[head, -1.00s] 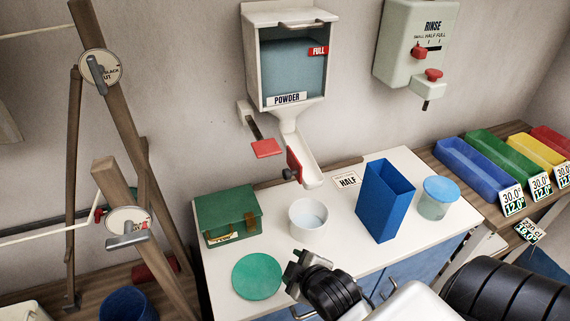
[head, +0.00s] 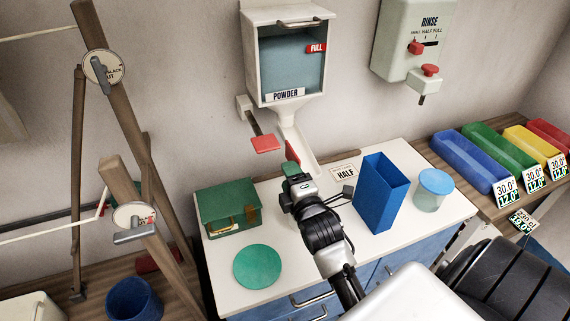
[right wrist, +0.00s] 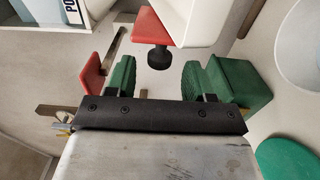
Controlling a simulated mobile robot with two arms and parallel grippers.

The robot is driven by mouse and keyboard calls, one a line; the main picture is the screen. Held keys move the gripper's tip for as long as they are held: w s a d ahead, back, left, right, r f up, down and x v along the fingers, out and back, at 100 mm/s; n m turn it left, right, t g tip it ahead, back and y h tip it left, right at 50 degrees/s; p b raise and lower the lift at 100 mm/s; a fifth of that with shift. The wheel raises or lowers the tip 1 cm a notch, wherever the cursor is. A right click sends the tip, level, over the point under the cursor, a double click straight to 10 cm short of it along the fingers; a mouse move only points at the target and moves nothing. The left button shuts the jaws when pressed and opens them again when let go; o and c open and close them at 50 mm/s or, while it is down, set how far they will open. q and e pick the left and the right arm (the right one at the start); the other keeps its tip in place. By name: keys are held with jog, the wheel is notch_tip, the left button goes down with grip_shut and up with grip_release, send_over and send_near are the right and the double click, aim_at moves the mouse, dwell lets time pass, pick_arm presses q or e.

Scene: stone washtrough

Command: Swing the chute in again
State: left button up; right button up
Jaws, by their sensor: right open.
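The white chute (head: 301,146) hangs under the powder dispenser (head: 289,60) and slants down to the right. A red plate (head: 292,152) is on its side; the right wrist view shows this plate (right wrist: 152,29) with a black knob (right wrist: 159,58). My right gripper (head: 291,172) is in front of the chute's lower part and hides some of it. In the right wrist view the green finger pads of this gripper (right wrist: 159,78) stand apart, with the knob just beyond the gap between them. The fingers hold nothing. My left gripper is not in view.
A red lever (head: 265,143) sticks out left of the chute. On the counter are a green box (head: 229,208), a green disc (head: 257,267), a blue container (head: 382,194) and a lidded jar (head: 433,190). In the head view my arm hides the white cup.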

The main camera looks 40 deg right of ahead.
aim_at(289, 146)
jog(key=shift+p+x, duration=0.3)
jog(key=shift+x, duration=1.5)
grip_shut()
